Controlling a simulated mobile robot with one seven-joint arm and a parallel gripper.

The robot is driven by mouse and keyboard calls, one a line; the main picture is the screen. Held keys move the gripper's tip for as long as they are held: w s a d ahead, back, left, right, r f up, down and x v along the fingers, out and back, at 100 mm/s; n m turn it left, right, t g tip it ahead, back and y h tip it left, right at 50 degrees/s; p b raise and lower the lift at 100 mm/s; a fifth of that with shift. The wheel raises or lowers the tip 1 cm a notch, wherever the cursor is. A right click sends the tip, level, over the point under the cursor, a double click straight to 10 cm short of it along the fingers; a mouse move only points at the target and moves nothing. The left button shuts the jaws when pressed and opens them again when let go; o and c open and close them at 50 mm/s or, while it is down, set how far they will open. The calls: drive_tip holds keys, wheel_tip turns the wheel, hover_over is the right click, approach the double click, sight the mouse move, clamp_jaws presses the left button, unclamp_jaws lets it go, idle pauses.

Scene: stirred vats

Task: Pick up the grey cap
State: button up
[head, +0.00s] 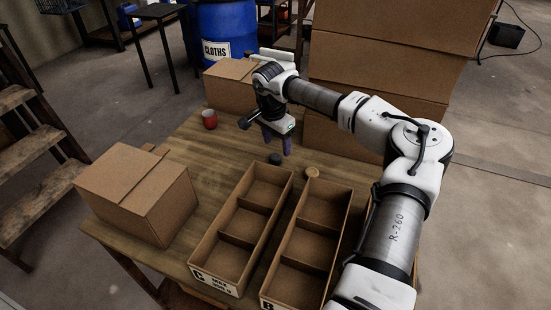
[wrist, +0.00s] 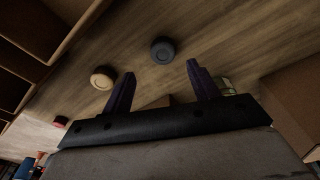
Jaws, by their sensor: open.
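The grey cap (head: 275,158) is a small dark round disc lying on the wooden table, just beyond the far end of the left divided box. It also shows in the wrist view (wrist: 162,50), between the lines of my two fingers and beyond their tips. My gripper (head: 278,140) points down above the table, near the cap and apart from it. In the wrist view my gripper (wrist: 160,70) has its purple fingers spread wide with nothing between them.
A tan round cap (head: 312,172) lies right of the grey one. Two divided cardboard boxes, C (head: 236,262) and B (head: 296,272), stand in front. A red cup (head: 209,119), a closed carton (head: 140,195) and another carton (head: 228,90) are on the table. Large cartons (head: 395,60) rise behind.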

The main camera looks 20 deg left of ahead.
sight(275, 156)
drive_tip(key=shift+w+a+f+p, duration=0.1)
drive_tip(key=shift+f+p, duration=0.1)
drive_tip(key=shift+f, duration=0.7)
drive_tip(key=shift+s+a+f+p, duration=0.1)
drive_tip(key=shift+f+p, duration=0.05)
drive_tip(key=shift+f, duration=0.75)
drive_tip(key=shift+w+a+f+p, duration=0.1)
drive_tip(key=shift+f+p, duration=0.1)
drive_tip(key=shift+f, duration=0.7)
drive_tip(key=c, duration=1.1)
